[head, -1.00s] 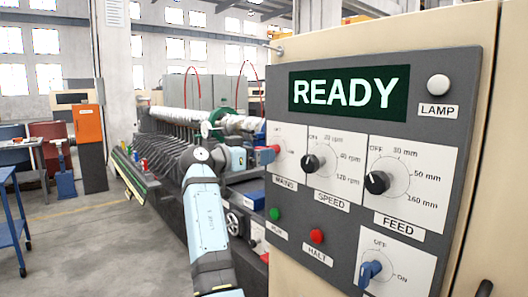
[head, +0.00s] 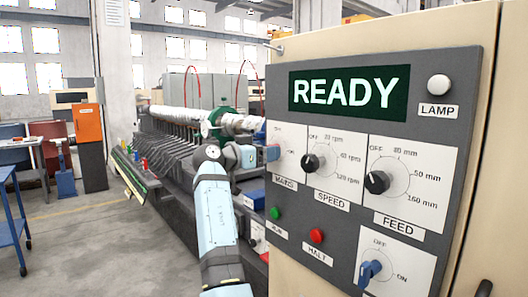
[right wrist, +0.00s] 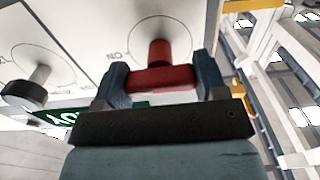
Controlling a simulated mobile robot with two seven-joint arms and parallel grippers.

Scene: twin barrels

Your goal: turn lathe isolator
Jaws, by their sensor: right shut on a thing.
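A red rotary handle (right wrist: 160,78) stands out from a white dial plate in the right wrist view; the plate carries an "ON" mark, seen upside down. My right gripper (right wrist: 161,82) is shut on the handle's crossbar, one finger at each end. In the head view my right gripper (head: 268,154) is at the MAINS plate (head: 288,140), at the left edge of the control panel, and mostly hides the handle there. The green display (head: 344,93) reads READY. My left gripper is not in view.
The panel also carries a black SPEED knob (head: 310,162), a black FEED knob (head: 377,182), a green button (head: 275,213), a red HALT button (head: 317,235) and a blue OFF/ON switch (head: 369,272). The lathe stands behind my arm. Floor at left is open beside a blue trolley (head: 12,205).

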